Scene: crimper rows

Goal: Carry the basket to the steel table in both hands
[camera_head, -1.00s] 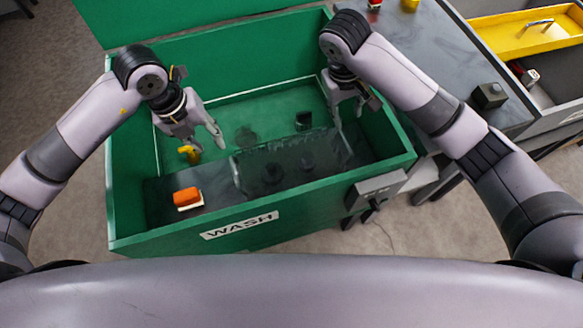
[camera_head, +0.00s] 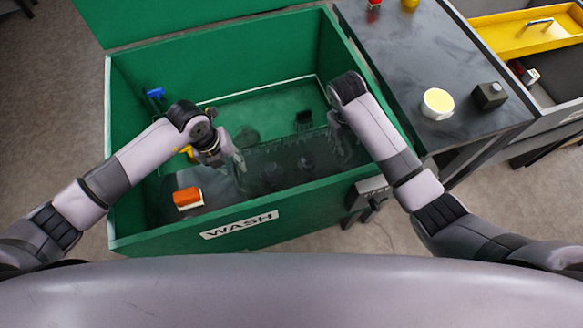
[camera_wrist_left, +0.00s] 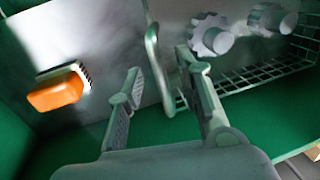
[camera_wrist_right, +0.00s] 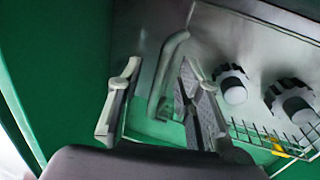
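The wire basket (camera_head: 285,150) sits low in the green wash tank, dark in the head view; its mesh shows in the left wrist view (camera_wrist_left: 265,73) and right wrist view (camera_wrist_right: 250,132). It holds gear-like parts (camera_wrist_left: 210,36). My left gripper (camera_head: 238,168) is open, with a basket handle (camera_wrist_left: 153,62) between its fingers. My right gripper (camera_head: 343,142) is open, with the other handle (camera_wrist_right: 168,72) between its fingers. I cannot tell whether the fingers touch the handles. The steel table (camera_head: 400,55) stands right of the tank.
The tank's green walls (camera_head: 215,65) surround both grippers. An orange brush (camera_head: 187,197) and a blue-topped bottle (camera_head: 155,94) are inside the tank.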

